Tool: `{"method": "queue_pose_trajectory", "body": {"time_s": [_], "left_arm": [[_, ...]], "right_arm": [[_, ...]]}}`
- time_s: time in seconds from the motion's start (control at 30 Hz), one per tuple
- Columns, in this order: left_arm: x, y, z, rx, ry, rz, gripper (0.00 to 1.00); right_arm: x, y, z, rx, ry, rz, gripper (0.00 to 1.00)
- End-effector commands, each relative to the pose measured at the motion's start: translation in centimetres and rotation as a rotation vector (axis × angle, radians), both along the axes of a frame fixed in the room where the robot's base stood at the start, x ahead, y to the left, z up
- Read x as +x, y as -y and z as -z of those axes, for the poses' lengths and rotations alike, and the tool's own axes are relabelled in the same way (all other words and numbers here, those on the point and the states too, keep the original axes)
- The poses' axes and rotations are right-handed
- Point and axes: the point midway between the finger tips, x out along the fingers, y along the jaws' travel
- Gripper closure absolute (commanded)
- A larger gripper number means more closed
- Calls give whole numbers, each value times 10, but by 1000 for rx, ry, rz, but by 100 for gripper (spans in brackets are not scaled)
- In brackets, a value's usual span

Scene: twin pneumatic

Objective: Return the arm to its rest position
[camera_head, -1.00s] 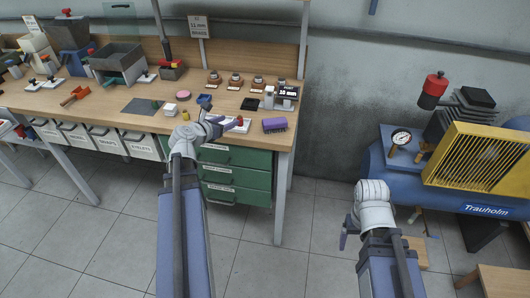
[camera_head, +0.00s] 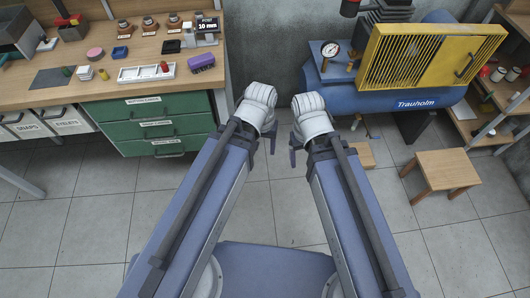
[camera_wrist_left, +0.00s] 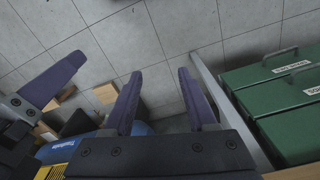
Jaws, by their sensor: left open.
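My left arm reaches forward over the floor in the head view, and its gripper (camera_head: 271,139) hangs down to the right of the workbench, clear of it. In the left wrist view the left gripper (camera_wrist_left: 160,78) has its two purple-grey fingers apart, with only floor tiles between them. My right gripper (camera_head: 295,150) hangs close beside the left one at about the same height. It is seen mostly from behind and above, so its jaw gap does not show. A finger of it appears at the left of the left wrist view (camera_wrist_left: 52,82).
The wooden workbench (camera_head: 120,84) with green drawers (camera_head: 150,125) stands to the left. A blue compressor (camera_head: 345,98) with a yellow grille (camera_head: 425,52) is at the back right. A wooden stool (camera_head: 440,170) stands on the right. Tiled floor is open around the arms.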

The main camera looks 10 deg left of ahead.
Motion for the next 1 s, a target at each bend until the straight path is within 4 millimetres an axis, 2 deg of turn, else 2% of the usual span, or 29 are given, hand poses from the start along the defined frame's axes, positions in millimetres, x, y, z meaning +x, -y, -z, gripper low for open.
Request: {"method": "queue_pose_trajectory", "body": {"time_s": [0.1, 0.2, 0.6, 0.77, 1.0], "left_arm": [[-17, 8, 0, 82, -36, 193, 43], [-23, 9, -1, 115, -51, 271, 43], [-24, 9, -5, 124, -57, 291, 43], [-24, 9, -29, 123, -56, 290, 43], [-24, 9, -78, 123, -56, 289, 43]], "right_arm": [[0, 0, 0, 0, 0, 0, 21], [0, 0, 0, 0, 0, 0, 21], [0, 0, -4, 0, 0, 0, 21], [0, 0, -27, 0, 0, 0, 21], [0, 0, -76, 0, 0, 0, 21]]}}
